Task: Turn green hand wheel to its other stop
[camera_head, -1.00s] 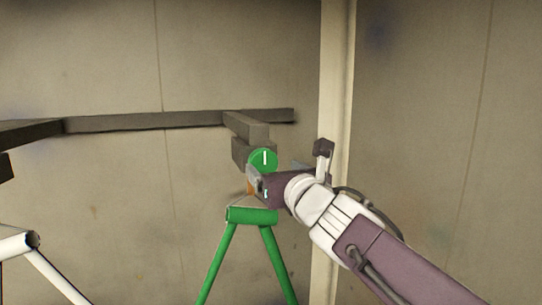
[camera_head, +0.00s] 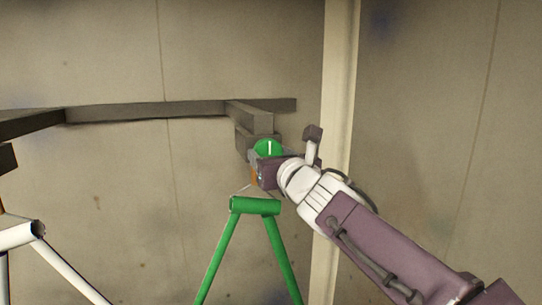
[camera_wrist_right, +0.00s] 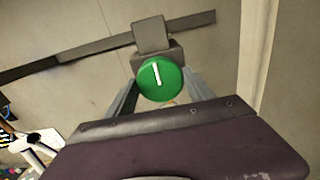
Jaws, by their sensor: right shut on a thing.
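The green hand wheel (camera_head: 268,147) is a round disc with a white line on its face, mounted on a grey block at the end of a beam. The line looks upright in the head view and leans slightly left at its top in the right wrist view, where the wheel (camera_wrist_right: 160,84) sits between both fingers. My right gripper (camera_head: 262,168) reaches in from the right and is shut on the wheel. It hides the wheel's lower edge in the head view. My left gripper is not in view.
The grey beam (camera_head: 150,112) runs along the back wall. A pale vertical post (camera_head: 340,90) is right of the wheel.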

